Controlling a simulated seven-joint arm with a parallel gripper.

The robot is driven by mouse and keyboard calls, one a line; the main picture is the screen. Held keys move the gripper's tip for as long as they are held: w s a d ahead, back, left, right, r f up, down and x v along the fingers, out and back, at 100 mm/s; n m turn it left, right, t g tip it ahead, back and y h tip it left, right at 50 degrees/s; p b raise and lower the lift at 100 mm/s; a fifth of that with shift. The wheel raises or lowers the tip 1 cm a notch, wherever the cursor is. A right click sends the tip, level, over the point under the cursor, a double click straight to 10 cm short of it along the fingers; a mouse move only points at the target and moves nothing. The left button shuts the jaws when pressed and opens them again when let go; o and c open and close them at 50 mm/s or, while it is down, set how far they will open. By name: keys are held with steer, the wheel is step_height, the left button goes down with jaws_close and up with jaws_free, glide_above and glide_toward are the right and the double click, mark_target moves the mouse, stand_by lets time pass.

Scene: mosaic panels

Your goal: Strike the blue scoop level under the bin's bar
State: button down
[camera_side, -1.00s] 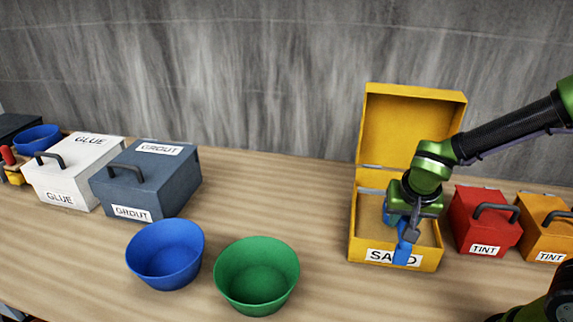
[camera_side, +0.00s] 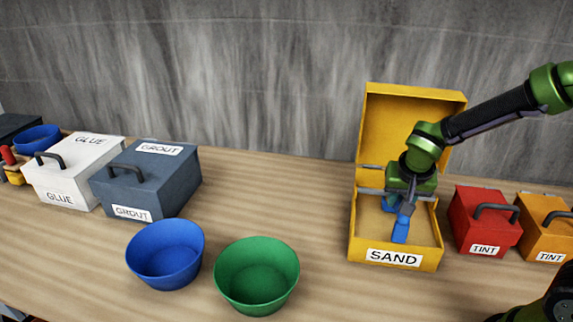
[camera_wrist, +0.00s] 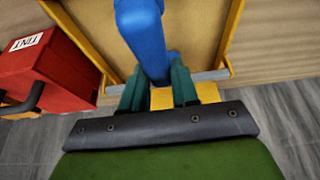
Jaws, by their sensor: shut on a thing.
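The blue scoop (camera_side: 400,230) is inside the open yellow sand bin (camera_side: 356,232). My gripper (camera_side: 407,209) is shut on its handle. The handle points toward the bin's front, and the scoop's bowl is mostly hidden behind my gripper. The bin's grey bar (camera_side: 370,192) runs across its back part, close to the bowl; I cannot tell whether they touch. In the wrist view, my gripper (camera_wrist: 157,82) has a finger on each side of the blue scoop (camera_wrist: 143,35), and the bar (camera_wrist: 217,74) passes near the fingers. Whether the bowl holds sand is hidden.
A red tint box (camera_side: 487,225) and an orange tint box (camera_side: 545,230) stand right of the bin. A blue bowl (camera_side: 165,255) and a green bowl (camera_side: 257,275) stand left, before the grout box (camera_side: 150,185) and glue box (camera_side: 72,175).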

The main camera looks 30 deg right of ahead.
mark_target(404, 219)
steer(key=shift+s+a+f, duration=0.1)
steer(key=shift+s+a, duration=2.3)
steer(key=shift+s+r, duration=0.1)
steer(key=shift+r, duration=2.35)
